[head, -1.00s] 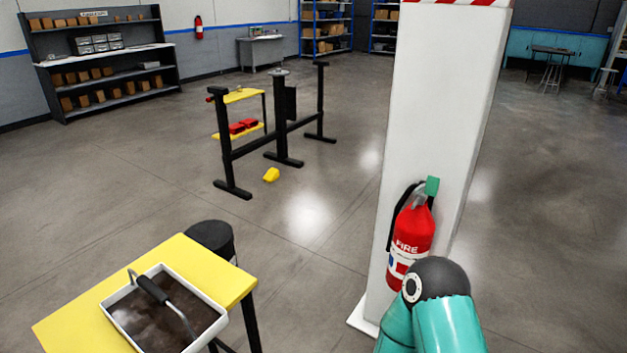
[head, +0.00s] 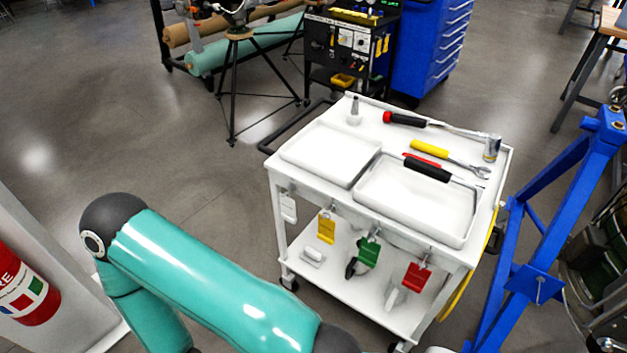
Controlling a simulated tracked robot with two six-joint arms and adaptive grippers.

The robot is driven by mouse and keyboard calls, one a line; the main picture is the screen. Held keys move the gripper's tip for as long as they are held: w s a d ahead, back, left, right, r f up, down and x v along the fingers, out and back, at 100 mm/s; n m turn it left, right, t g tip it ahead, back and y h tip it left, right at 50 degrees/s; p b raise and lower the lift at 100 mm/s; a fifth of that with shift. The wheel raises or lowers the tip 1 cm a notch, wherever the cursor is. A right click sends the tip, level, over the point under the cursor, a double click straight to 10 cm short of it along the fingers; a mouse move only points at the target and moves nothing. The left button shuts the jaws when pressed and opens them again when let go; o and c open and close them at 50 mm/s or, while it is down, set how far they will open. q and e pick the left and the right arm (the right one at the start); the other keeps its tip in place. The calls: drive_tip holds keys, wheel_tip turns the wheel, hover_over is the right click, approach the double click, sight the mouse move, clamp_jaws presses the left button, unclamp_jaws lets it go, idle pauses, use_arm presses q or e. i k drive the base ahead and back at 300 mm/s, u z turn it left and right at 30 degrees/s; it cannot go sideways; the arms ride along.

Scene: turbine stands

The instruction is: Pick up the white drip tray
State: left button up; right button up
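On a white cart (head: 372,112) there are two shallow white trays side by side. The left tray (head: 328,152) looks empty. The right tray (head: 408,205) has a black-handled tool (head: 428,172) with a bent metal rod lying across its far part. I cannot tell which of them, if either, is the drip tray. One of my teal arms crosses the lower left foreground, well short of the trays. Neither of my grippers is in view.
A red-and-black-handled tool (head: 405,119), a yellow-handled wrench (head: 430,149) and a small bottle (head: 354,110) lie or stand on the cart. Coloured tags hang from its front. A blue frame (head: 548,235) stands close at its right. Floor is clear at its left.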

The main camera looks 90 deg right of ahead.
sight(425, 197)
drive_tip(key=z, duration=1.15)
drive_tip(key=i, duration=0.15)
drive_tip(key=z, duration=2.65)
drive_tip(key=i, duration=0.45)
drive_tip(key=u, duration=0.1)
